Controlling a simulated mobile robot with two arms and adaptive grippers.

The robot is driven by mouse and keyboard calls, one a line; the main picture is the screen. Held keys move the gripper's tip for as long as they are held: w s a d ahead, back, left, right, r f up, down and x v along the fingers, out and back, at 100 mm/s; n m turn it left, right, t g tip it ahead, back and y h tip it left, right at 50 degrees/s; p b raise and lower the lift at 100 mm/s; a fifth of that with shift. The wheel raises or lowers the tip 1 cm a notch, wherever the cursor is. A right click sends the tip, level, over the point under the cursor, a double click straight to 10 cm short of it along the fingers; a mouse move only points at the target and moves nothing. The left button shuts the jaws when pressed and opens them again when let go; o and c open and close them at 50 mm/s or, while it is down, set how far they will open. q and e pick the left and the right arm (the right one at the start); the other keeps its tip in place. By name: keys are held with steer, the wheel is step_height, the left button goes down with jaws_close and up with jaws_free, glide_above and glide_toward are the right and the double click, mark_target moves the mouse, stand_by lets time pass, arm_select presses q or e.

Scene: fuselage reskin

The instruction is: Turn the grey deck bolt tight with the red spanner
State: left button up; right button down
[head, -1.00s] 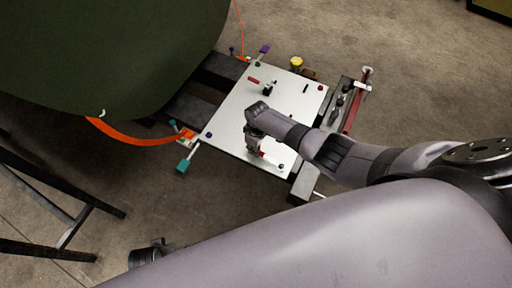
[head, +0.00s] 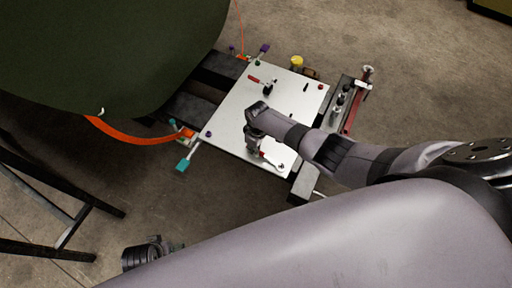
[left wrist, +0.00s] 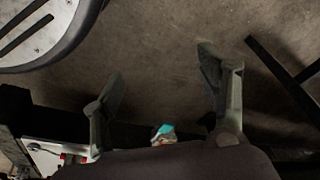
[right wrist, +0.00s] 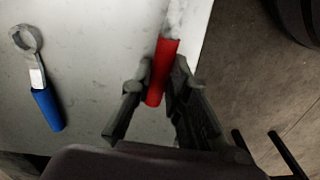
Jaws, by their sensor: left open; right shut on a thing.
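The red spanner (right wrist: 163,72) is in my right gripper (right wrist: 155,100), whose fingers close on its red handle over the white panel. The spanner's pale head points toward a small dark bolt (head: 281,167) near the panel's near corner, perhaps the grey deck bolt. I cannot tell whether the head is around it. My left gripper (left wrist: 160,68) is open and empty, away from the panel above the floor.
A blue-handled spanner (right wrist: 45,105) lies in the right wrist view. The white panel (head: 232,118) carries several coloured fasteners and clamps. A dark green fuselage (head: 110,50) stands at upper left with an orange strip (head: 130,135). A black stand (head: 55,215) is at left.

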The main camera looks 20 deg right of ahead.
mark_target(268, 144)
arm_select(q)
steer(key=shift+w+r, duration=0.35)
steer(key=shift+r, duration=0.4)
arm_select(e)
steer(key=shift+f, duration=0.2)
arm_select(q)
steer(key=shift+r, duration=0.1)
